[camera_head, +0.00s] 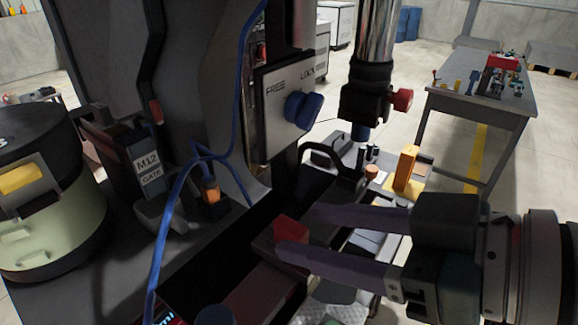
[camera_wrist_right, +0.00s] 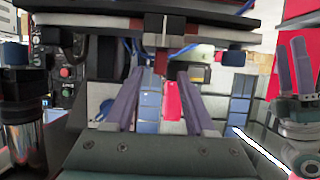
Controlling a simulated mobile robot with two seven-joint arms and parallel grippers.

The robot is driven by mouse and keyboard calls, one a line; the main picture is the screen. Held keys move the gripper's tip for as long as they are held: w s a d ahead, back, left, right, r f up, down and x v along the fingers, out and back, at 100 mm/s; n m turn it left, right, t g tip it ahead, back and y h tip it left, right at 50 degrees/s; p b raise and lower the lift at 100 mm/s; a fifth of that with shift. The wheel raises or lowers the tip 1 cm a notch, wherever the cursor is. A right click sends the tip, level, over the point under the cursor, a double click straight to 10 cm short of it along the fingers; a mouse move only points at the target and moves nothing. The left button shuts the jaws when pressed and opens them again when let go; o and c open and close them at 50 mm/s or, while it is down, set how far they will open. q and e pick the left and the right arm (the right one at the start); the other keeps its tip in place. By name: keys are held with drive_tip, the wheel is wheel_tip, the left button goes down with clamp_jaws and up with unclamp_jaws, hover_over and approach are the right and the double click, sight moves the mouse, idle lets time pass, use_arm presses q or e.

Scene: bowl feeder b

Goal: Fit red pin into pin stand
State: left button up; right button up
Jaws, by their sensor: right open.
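A small red block-like part (camera_head: 291,229), possibly the red pin, sits at a dark bar in the lower middle of the head view. It also shows ahead of my fingers in the right wrist view (camera_wrist_right: 160,62). My right gripper (camera_head: 298,231) is open, its two purple fingertips on either side of the red part. I cannot tell whether they touch it. I cannot pick out the pin stand with certainty.
A machine panel (camera_head: 285,112) with a blue knob stands behind the fingers. A blue cable (camera_head: 166,230) hangs at the left. An orange upright block (camera_head: 405,168) stands beyond my right gripper. A grey table (camera_head: 480,103) with small items is at the back right, with open floor around it.

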sight(298, 228)
drive_tip(key=shift+p+x, duration=0.3)
drive_tip(key=shift+x, duration=1.65)
drive_tip(key=shift+c, duration=0.2)
clamp_jaws()
